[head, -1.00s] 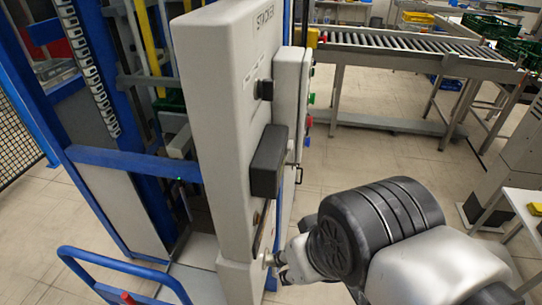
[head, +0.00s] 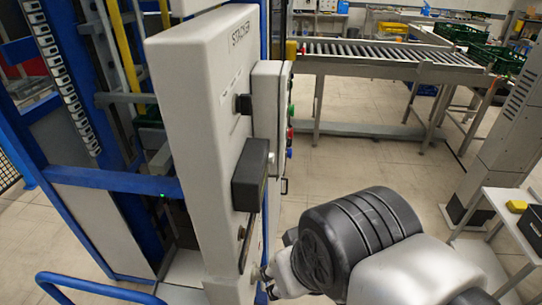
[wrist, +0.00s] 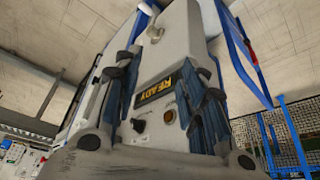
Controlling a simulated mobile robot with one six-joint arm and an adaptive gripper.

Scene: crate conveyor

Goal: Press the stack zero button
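The grey stacker cabinet (head: 190,120) stands left of my arm in the head view, its control face seen at a steep angle. In the wrist view its panel (wrist: 190,40) carries a display reading READY (wrist: 155,91), a dark knob (wrist: 138,125), a round amber button (wrist: 168,116) and a pale round button (wrist: 155,33). No stack zero label is readable. My gripper (wrist: 157,62) has its fingers apart with nothing held, on either side of the display in that view. In the head view my gripper (head: 268,282) is close to the lower panel; contact cannot be told.
A black box (head: 248,173) and a black knob (head: 243,104) stick out of the cabinet above my gripper. A smaller box with coloured buttons (head: 289,133) is behind it.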

